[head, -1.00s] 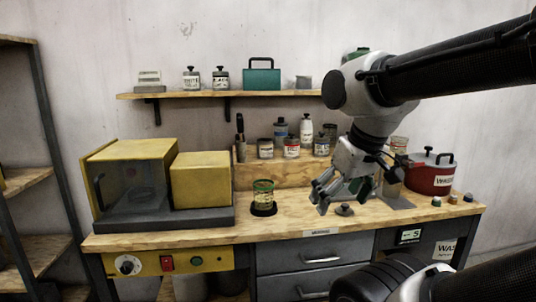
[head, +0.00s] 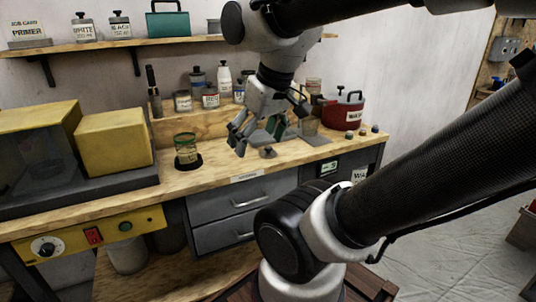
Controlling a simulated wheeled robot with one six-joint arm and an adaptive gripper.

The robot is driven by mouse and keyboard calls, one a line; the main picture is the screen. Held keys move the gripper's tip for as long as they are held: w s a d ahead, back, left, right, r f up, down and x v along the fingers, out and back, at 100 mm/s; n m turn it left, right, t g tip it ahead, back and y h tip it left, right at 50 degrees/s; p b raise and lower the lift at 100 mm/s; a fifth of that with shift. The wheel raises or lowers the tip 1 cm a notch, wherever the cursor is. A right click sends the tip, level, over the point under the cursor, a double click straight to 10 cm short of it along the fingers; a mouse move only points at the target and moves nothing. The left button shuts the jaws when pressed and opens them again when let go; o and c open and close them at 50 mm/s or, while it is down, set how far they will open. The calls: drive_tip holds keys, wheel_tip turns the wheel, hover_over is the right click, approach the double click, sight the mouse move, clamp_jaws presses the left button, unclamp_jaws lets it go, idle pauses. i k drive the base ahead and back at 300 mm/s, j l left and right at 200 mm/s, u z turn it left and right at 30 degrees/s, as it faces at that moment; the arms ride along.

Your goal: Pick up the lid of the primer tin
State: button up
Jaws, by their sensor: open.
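A small dark lid-like disc with a knob (head: 268,152) lies on the wooden bench top near its front edge. I cannot read a label on it, so I cannot tell which container it belongs to. My gripper (head: 238,144) is open and empty, just left of the knobbed disc and apart from it in the picture. A tin with a green rim (head: 186,148) stands on a dark round pad to the left; its label is too small to read.
Jars and bottles (head: 210,95) stand on a raised ledge behind. A red pot (head: 341,112) and several small knobs are at the right end. A yellow box (head: 113,143) and a glass-fronted cabinet fill the left. Bare bench top lies between the tin and the disc.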

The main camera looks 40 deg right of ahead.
sight(268, 152)
drive_tip(key=i+z, duration=0.15)
drive_tip(key=z, duration=0.25)
drive_tip(key=i+z, duration=0.15)
drive_tip(key=z, duration=0.2)
drive_tip(key=i+z, duration=0.2)
drive_tip(key=z, duration=0.2)
drive_tip(key=k+j, duration=0.05)
